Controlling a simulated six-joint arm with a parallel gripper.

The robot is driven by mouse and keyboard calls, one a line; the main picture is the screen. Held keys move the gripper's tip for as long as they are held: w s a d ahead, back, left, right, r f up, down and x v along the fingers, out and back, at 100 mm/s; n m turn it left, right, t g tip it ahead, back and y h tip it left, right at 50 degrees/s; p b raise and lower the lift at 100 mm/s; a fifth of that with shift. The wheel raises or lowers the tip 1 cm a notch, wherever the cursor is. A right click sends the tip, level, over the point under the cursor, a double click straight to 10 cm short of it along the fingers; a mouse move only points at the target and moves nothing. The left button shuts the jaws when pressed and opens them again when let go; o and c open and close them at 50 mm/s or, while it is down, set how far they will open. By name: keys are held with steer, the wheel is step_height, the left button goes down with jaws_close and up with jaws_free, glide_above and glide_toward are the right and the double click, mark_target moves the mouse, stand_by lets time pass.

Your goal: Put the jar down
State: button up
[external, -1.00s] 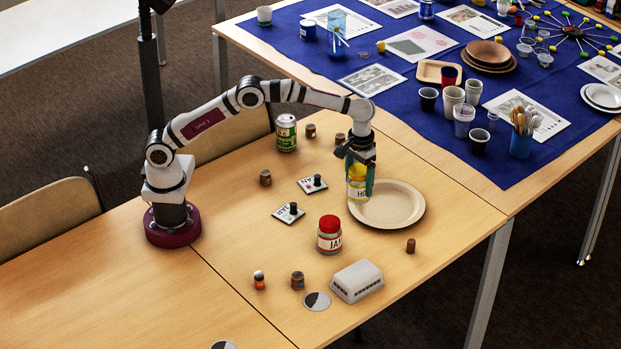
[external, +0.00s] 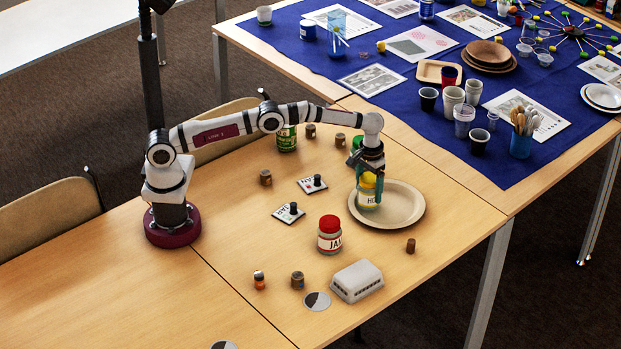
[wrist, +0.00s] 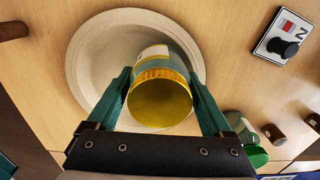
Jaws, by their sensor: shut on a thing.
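My gripper (external: 368,190) is shut on a jar (external: 368,182) with a yellow lid and a white label reading "HO". The jar is upright over the left part of the round beige plate (external: 412,216). I cannot tell whether its base touches the plate. In the wrist view, the teal fingers of my gripper (wrist: 160,78) grip both sides of the jar (wrist: 158,98), its gold lid facing the camera. The plate (wrist: 88,62) lies beyond it and the jar hides part of it.
A red-lidded jam jar (external: 330,237) stands in front of the plate. Two switch cards (external: 289,213) lie to the left, and a small brown cylinder (external: 410,246) to the front right. A grey ribbed box (external: 357,281) is near the front edge. The left table half is mostly clear.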

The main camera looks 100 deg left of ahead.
steer(key=shift+f, duration=0.15)
steer(key=o, duration=1.3)
